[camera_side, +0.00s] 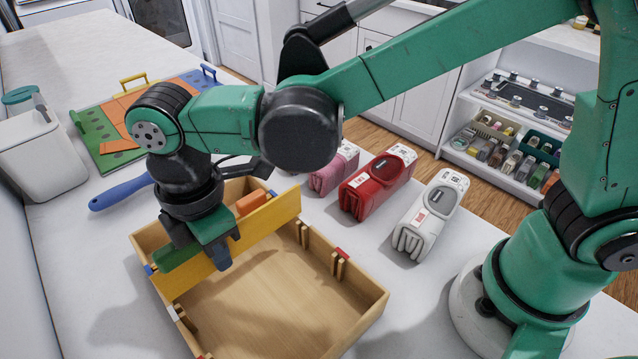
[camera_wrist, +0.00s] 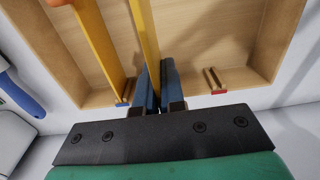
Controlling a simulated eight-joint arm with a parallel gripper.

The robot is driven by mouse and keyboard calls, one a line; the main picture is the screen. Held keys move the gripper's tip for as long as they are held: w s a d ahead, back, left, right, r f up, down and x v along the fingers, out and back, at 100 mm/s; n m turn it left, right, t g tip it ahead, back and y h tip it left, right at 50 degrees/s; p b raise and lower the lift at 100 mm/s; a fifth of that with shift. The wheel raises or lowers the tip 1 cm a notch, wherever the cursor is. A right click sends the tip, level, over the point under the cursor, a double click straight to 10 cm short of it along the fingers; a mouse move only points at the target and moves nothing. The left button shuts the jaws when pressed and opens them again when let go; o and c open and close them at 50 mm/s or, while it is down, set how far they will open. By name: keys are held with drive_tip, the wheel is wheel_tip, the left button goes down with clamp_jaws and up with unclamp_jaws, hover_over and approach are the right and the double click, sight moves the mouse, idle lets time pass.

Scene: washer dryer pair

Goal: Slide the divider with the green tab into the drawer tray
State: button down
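The wooden drawer tray (camera_side: 365,310) lies on the counter; part of it shows in the wrist view (camera_wrist: 285,40). My gripper (camera_side: 208,250) is over its left part, fingers (camera_wrist: 160,85) closed on a yellow divider (camera_side: 270,222) standing on edge. A green tab (camera_side: 175,256) shows at this divider's top, partly behind the fingers. The divider spans the tray near the white-marked slots (camera_side: 172,313); whether its lower edge sits in them I cannot tell. A second yellow divider (camera_wrist: 95,40) with an orange tab (camera_side: 251,202) stands beside it, at the blue-marked slot (camera_wrist: 122,104).
Red-marked slots (camera_side: 340,256) are empty, and the tray's front part is bare. Pink (camera_side: 335,168), red (camera_side: 378,183) and white (camera_side: 430,213) containers stand right of the tray. A blue-handled tool (camera_side: 120,192), a white bin (camera_side: 42,155) and coloured boards (camera_side: 105,135) lie at left.

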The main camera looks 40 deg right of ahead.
sight(237, 294)
drive_tip(key=shift+f, duration=3.55)
drive_tip(key=shift+f, duration=0.1)
drive_tip(key=c, duration=0.9)
unclamp_jaws()
drive_tip(key=shift+r, duration=3.55)
